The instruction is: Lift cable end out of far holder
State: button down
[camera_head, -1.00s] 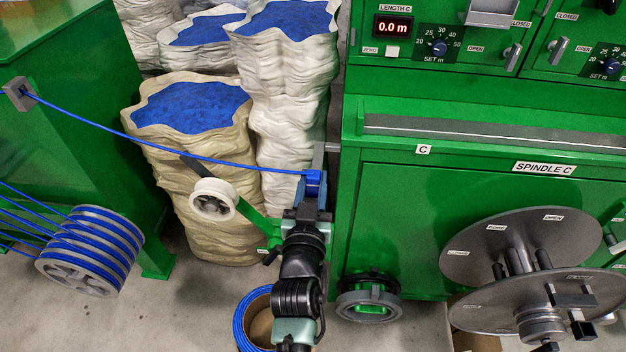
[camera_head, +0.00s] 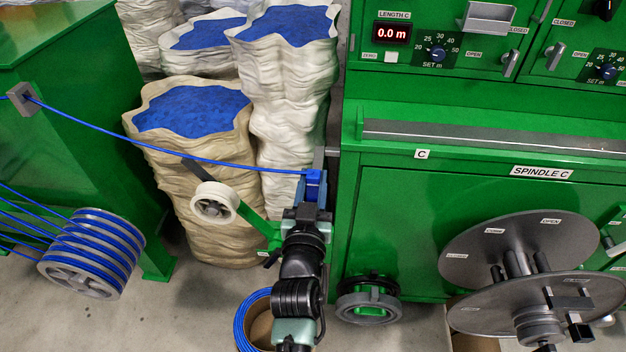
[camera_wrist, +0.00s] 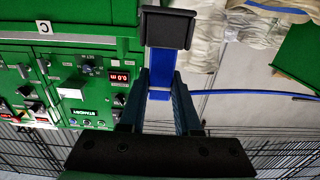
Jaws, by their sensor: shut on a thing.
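The blue cable (camera_head: 170,152) runs from a grey guide (camera_head: 22,98) on the left machine to a holder (camera_head: 319,158) beside the green cabinet. My gripper (camera_head: 314,188) is at the holder, shut on the cable end, seen from behind. In the wrist view my gripper's two fingers (camera_wrist: 163,88) close around a blue piece below a dark block. The cable (camera_wrist: 245,93) leaves the fingers to the right there. The fingers hide the exact grip, and I cannot tell whether the end still sits in the holder.
The green cabinet (camera_head: 400,215) with a large spindle (camera_head: 505,235) stands right of my arm. Sacks of blue granules (camera_head: 190,115) stand behind the cable. A white roller (camera_head: 214,203) on a green arm is left of my gripper. A cable coil (camera_head: 248,318) lies below.

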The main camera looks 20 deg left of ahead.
jog(key=shift+r, duration=0.3)
dwell(0.4)
jog(key=shift+r+p, duration=2.7)
jog(key=shift+r, duration=0.05)
jog(key=shift+d+f, duration=0.1)
